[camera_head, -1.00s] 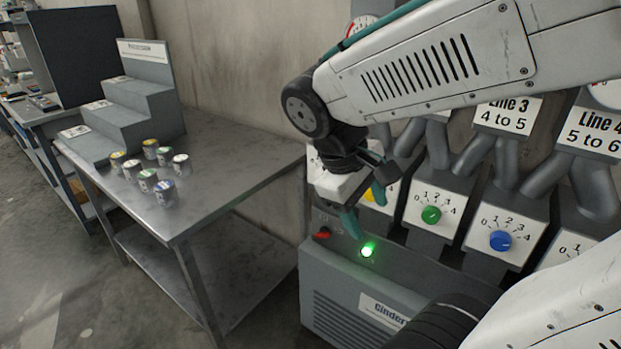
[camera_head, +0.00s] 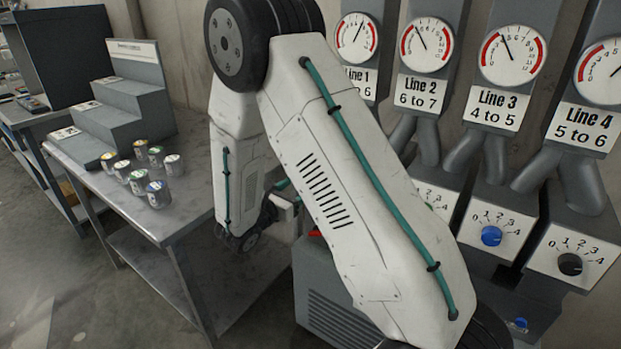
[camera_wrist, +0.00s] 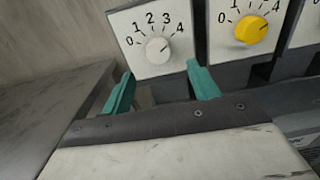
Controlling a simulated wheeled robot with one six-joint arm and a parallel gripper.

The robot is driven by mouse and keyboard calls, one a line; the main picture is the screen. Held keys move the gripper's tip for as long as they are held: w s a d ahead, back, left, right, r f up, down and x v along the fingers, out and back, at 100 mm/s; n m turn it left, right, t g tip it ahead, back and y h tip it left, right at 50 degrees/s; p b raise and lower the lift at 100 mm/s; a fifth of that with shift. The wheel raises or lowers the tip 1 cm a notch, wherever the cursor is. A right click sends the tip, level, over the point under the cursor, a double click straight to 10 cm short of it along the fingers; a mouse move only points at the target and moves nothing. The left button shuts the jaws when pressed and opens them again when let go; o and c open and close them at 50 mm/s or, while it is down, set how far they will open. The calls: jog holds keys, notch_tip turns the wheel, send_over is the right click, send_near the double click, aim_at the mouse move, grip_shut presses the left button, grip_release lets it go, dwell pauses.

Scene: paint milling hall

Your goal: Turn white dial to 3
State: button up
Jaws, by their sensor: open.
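The white dial (camera_wrist: 157,49) sits on a white plate marked 0 to 4 in the wrist view. I cannot tell for certain which number its pointer faces. My gripper (camera_wrist: 160,70) is open, with its two teal fingers apart just below the dial in the picture. Nothing is between them, and they do not appear to touch the dial. In the camera_head view my arm hides the white dial and most of my gripper.
The yellow dial (camera_wrist: 251,29) is right of the white one. The blue dial (camera_head: 491,236) and black dial (camera_head: 570,264) are farther right, under gauges such as Line 3 (camera_head: 513,55). A metal table (camera_head: 185,215) with several small cans stands left.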

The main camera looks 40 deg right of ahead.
jog(key=x, duration=0.7)
jog(key=shift+w+d+f, duration=0.2)
jog(key=shift+w+d, duration=0.1)
jog(key=c, duration=1)
